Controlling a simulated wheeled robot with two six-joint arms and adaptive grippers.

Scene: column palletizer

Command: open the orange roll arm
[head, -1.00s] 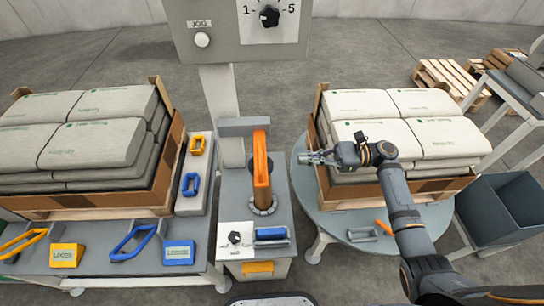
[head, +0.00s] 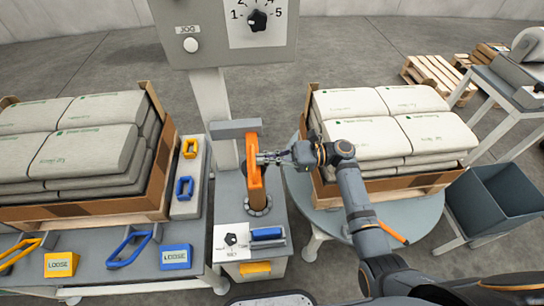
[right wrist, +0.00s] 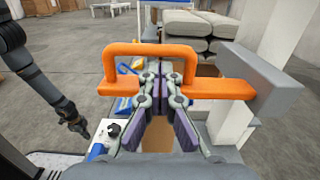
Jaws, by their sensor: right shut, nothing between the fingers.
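The orange roll arm (head: 254,168) stands at the grey column machine, under a grey bracket (head: 235,129). In the right wrist view the orange roll arm (right wrist: 222,89) is a bar running into a grey block at the right, with a loop handle (right wrist: 150,49) on its left part. My right gripper (head: 264,158) is at the right side of the arm, its fingers shut and empty. In the right wrist view the right gripper (right wrist: 160,74) overlaps the bar beside the handle; I cannot tell whether it touches. A dark arm, apparently my left (right wrist: 75,122), hangs at the left there.
Below the arm is a panel with a dial (head: 231,240) and a blue handle (head: 267,234). A control box (head: 190,29) stands above. Boxed sacks stand left and right, the right box (head: 420,188) on a round table (head: 325,222). A dark bin (head: 497,203) is at right.

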